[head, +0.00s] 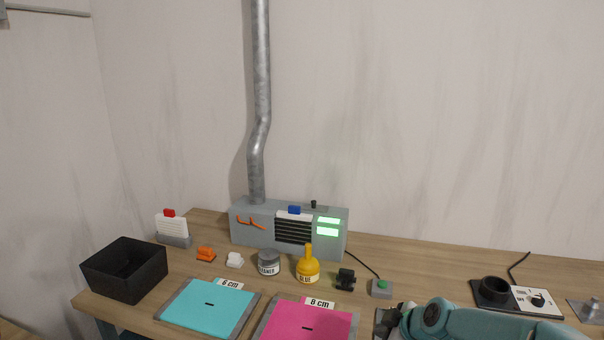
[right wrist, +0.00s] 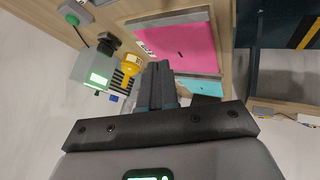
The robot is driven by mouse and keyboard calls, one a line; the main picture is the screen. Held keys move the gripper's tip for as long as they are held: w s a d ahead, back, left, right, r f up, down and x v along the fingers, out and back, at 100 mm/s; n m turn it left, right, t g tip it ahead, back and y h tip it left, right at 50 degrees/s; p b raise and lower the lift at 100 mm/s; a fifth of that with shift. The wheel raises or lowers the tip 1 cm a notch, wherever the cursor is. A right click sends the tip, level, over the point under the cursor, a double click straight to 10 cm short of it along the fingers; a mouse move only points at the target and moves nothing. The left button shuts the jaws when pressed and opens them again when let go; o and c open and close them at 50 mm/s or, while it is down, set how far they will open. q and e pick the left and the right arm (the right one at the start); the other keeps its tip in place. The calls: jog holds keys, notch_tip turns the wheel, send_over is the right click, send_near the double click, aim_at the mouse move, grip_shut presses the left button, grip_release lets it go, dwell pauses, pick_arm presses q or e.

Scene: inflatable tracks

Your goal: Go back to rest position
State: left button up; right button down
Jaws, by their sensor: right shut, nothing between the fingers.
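My right arm comes in at the lower right of the head view, over the front of the workbench (head: 430,270). Its dark gripper (head: 385,322) is at the bottom edge, right of the pink mat (head: 305,320), partly cut off. In the right wrist view the two fingers of my right gripper (right wrist: 160,68) are together with nothing between them. They point toward the bench, and the pink mat (right wrist: 182,42) and cyan mat (right wrist: 205,87) show beyond them. My left gripper is in neither view.
A black bin (head: 125,268), cyan mat (head: 208,306), cleaner tin (head: 269,262), yellow glue bottle (head: 307,268) and green-button box (head: 381,288) stand on the bench. A grey machine (head: 240,235) with a pipe is behind. A control panel (head: 538,302) is at right. Bench between button box and panel is clear.

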jog(key=s+f, duration=0.1)
jog(key=f, duration=0.2)
jog(key=s+a+f+m+g+b, duration=0.1)
jog(key=f, duration=0.2)
jog(key=s+f+m, duration=0.1)
jog(key=f, duration=0.3)
jog(key=shift+s+a+b, duration=0.15)
jog(key=shift+s+b, duration=0.15)
jog(key=shift+s, duration=0.05)
jog(key=s+a+f+m+g+b, duration=0.25)
jog(key=s+f+m, duration=0.25)
jog(key=s+f, duration=0.65)
jog(key=s+a+f+m+g+b, duration=0.1)
jog(key=s+f+m+b, duration=0.1)
jog(key=s+f, duration=0.5)
jog(key=s+a+f+m+g+b, duration=0.1)
jog(key=s+f+m, duration=0.4)
jog(key=s, duration=0.6)
jog(key=shift+s+a+f+g+b, duration=0.15)
jog(key=shift+a+f+g+b, duration=0.2)
jog(key=shift+f+g+b, duration=0.5)
